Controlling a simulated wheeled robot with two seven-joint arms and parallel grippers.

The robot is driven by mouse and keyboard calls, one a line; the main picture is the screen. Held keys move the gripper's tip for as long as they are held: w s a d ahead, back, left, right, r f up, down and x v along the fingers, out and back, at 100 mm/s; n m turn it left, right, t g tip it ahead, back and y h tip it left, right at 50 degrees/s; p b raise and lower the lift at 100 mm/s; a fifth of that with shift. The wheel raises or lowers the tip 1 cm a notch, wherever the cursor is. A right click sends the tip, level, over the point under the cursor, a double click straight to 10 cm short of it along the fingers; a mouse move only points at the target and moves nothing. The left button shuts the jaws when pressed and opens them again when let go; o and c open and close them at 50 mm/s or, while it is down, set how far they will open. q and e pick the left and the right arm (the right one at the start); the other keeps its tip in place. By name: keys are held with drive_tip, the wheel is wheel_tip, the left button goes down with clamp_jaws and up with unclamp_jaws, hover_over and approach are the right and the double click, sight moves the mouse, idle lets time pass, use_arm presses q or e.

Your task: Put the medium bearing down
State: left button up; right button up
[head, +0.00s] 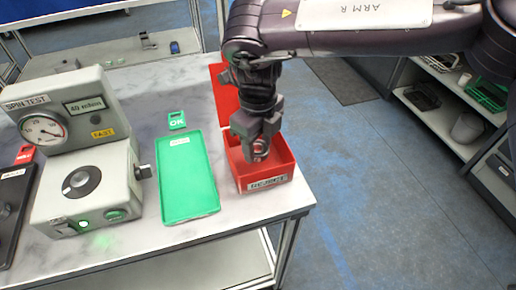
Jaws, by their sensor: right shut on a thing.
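My right gripper (257,150) points down into the red box (266,183) labelled "REJECT" at the table's right edge. Its fingers are shut on a small ring-shaped metal bearing (260,148), which shows at the fingertips inside the box opening. The gripper hides part of the bearing, and I cannot tell whether it touches the box floor. The green tray (188,180) left of the box is empty, with a small green "OK" sign (177,120) behind it. My left gripper is not in view.
A grey spin test machine (85,150) with a dial and knob stands at the left, its green light lit. A black tray (12,205) lies at the far left edge. A shelf (440,115) with baskets stands at right across open blue floor.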

sight(258, 164)
wheel_tip(258, 164, down, 2)
drive_tip(key=shift+f, duration=0.1)
drive_tip(key=shift+f, duration=0.65)
drive_tip(key=o, duration=1.1)
wheel_tip(258, 164, up, 13)
drive_tip(key=shift+r, duration=0.15)
